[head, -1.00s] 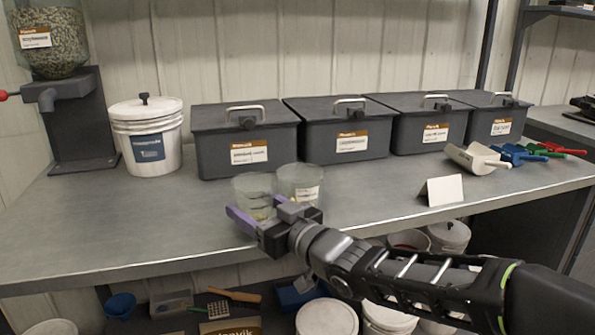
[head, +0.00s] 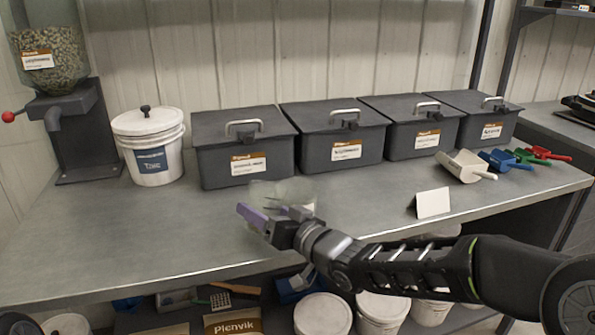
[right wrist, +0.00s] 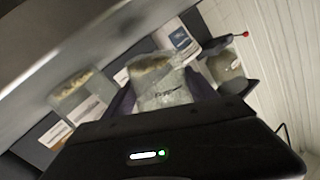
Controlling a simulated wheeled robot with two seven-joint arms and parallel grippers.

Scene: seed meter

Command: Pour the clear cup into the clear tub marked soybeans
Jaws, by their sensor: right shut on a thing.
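My right gripper (head: 268,222) is shut on the clear cup (head: 268,192), with its purple-padded fingers around it. The cup is tilted to the right in the head view, above the bench and overlapping the clear tub (head: 308,203) behind it. In the right wrist view the cup (right wrist: 165,95) sits between the fingers, with some pale brown content (right wrist: 152,66) at its far end. A clear labelled container, probably the tub (right wrist: 72,88), stands beside it there; its print is unreadable. I cannot tell whether anything is falling from the cup. My left gripper is not in view.
Several dark lidded bins (head: 245,150) line the back of the bench (head: 150,240). A white bucket (head: 150,150) and a hopper (head: 50,55) stand left. A blank card (head: 432,203) and coloured scoops (head: 505,160) are right. The bench's front left is clear.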

